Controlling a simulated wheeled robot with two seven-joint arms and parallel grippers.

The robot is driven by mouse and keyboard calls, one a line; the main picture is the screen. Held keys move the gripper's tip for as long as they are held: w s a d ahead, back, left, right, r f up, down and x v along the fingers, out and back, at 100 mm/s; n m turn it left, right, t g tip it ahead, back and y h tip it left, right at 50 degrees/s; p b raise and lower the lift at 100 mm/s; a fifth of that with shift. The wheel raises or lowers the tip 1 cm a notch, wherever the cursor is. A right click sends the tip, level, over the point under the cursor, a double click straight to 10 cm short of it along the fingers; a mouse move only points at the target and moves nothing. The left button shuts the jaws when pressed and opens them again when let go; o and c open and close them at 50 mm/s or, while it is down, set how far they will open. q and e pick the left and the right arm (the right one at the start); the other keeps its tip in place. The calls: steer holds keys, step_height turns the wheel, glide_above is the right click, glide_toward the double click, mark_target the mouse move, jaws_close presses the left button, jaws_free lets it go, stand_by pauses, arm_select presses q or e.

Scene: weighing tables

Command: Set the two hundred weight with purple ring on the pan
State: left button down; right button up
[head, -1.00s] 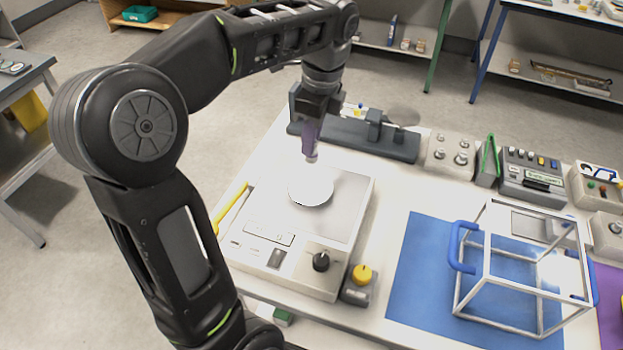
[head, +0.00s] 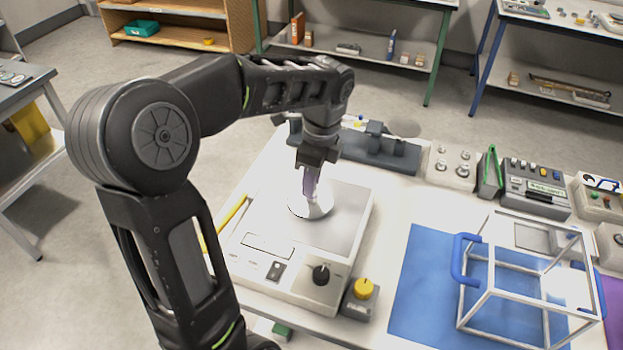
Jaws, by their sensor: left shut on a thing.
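The round pan (head: 298,207) is a bright disc on top of the white balance (head: 258,262). My left gripper (head: 311,192) points down over the pan, with its purple-tinted fingers close to the disc. It is shut on a small weight, which is mostly hidden between the fingertips. I cannot make out its ring or its marking, nor whether it touches the pan. My right gripper is not in view.
A dark bar-shaped stand (head: 390,153) lies behind the balance. A yellow-knobbed box (head: 361,297) stands at its front right. A white-framed cage with blue handles (head: 465,262) stands on a blue mat (head: 415,285).

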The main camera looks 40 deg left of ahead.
arm_select(q)
steer(key=shift+f, duration=0.15)
steer(key=c, duration=1.2)
jaws_free()
steer(key=shift+c, duration=0.2)
steer(key=r, duration=0.5)
steer(key=d+r, duration=0.1)
steer(key=r, duration=0.2)
steer(key=shift+w, duration=0.15)
steer(key=shift+f, duration=0.1)
